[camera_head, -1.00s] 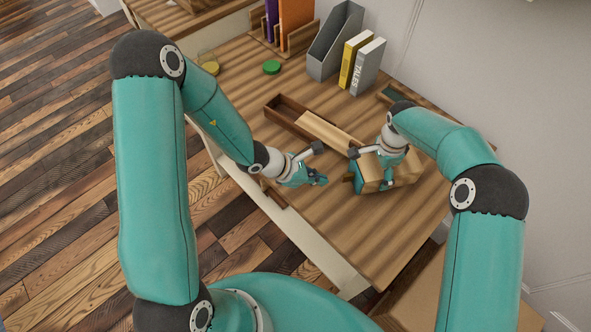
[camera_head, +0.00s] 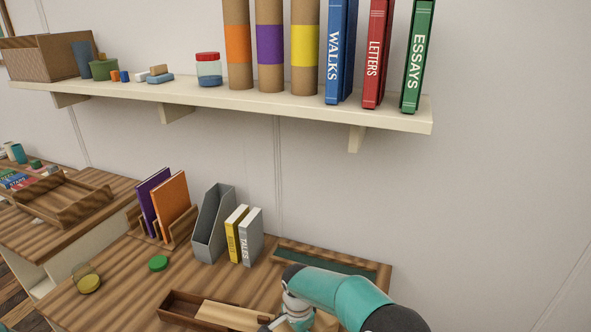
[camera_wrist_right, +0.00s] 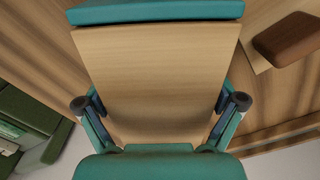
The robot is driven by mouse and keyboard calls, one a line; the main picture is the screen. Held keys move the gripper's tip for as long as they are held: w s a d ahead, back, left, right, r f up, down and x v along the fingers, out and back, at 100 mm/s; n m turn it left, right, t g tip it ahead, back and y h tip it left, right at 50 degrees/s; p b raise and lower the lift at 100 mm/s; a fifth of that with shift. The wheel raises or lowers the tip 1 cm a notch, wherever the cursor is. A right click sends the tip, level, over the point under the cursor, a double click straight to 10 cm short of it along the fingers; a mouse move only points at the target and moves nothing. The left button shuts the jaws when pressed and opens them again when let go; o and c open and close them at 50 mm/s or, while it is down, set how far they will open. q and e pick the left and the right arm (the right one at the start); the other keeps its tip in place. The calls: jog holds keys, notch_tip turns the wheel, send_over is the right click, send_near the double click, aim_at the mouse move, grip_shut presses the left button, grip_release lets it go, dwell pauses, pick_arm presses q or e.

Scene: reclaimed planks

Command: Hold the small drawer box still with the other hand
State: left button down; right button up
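The small drawer box (camera_wrist_right: 160,70) fills the middle of the right wrist view as a pale wooden panel with a teal strip along its top edge. My right gripper (camera_wrist_right: 160,102) has a finger on each side of it, the blue pads against the panel's sides, and looks shut on it. In the head view my right gripper (camera_head: 292,316) is at the bottom edge, partly cut off and covered by my arm. The box is mostly out of that view. My left gripper is in neither current view.
A long dark wooden box (camera_head: 180,304) with a pale lid (camera_head: 230,316) lies left of my right gripper. Behind stand a grey file holder (camera_head: 212,225), yellow and grey books, and a green tray (camera_head: 325,262). A loaded wall shelf (camera_head: 300,110) hangs above. A brown block (camera_wrist_right: 288,40) lies at upper right.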

dwell(0.3)
jog(key=shift+r+p, duration=1.25)
jog(key=shift+r, duration=2.3)
